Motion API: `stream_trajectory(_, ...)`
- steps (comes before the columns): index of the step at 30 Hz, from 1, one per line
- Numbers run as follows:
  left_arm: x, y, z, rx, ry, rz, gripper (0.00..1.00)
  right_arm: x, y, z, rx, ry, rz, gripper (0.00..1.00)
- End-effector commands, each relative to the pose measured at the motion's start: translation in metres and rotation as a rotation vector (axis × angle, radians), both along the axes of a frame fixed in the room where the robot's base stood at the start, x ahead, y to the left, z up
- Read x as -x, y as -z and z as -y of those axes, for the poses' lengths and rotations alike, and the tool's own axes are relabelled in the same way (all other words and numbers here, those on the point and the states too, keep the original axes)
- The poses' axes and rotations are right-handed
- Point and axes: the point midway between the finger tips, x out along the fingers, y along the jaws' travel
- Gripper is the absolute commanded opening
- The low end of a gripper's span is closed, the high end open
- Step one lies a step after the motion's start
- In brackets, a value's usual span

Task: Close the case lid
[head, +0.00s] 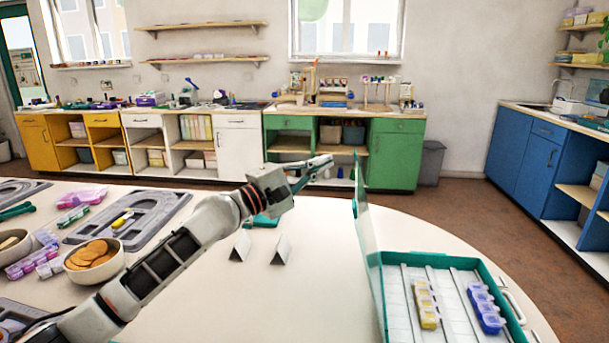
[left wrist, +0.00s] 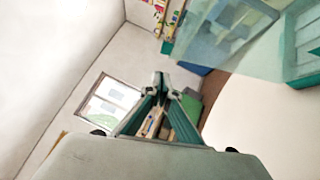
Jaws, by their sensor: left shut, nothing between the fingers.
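The teal case (head: 504,285) lies open on the right of the round table, with a yellow bead box (head: 425,303) and a blue bead box (head: 486,308) inside. Its see-through lid (head: 367,245) stands roughly upright on the case's left side. In the left wrist view the lid (left wrist: 235,35) shows at the upper right, with part of the teal case (left wrist: 290,55) beyond it. My left gripper (head: 328,162) is shut and empty, in the air left of the lid's top and apart from it. It also shows in the left wrist view (left wrist: 163,80). My right gripper is not in view.
Two small folded cards (head: 260,248) stand on the table left of the lid. Further left are grey bead boards (head: 130,217), a bowl of orange discs (head: 94,257) and several small boxes. The tabletop between cards and lid is clear.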

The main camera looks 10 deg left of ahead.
Motion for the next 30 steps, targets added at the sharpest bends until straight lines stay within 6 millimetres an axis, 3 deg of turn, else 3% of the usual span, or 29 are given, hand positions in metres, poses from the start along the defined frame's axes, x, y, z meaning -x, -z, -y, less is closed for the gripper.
stream_trajectory(1,-0.007,0.003,0.008,0.001,0.001,-0.004,0.0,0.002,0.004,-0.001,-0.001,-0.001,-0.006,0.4)
stream_trajectory(3,-0.003,-0.01,0.019,-0.002,0.002,0.004,0.0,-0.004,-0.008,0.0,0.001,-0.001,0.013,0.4)
stream_trajectory(9,-0.002,-0.016,0.039,-0.001,0.0,0.006,0.0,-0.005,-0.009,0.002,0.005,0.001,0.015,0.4)
stream_trajectory(22,-0.003,-0.012,0.043,0.0,0.0,0.0,0.0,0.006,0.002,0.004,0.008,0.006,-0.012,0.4)
stream_trajectory(30,-0.002,-0.02,0.049,-0.019,0.0,0.007,0.0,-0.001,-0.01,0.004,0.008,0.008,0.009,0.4)
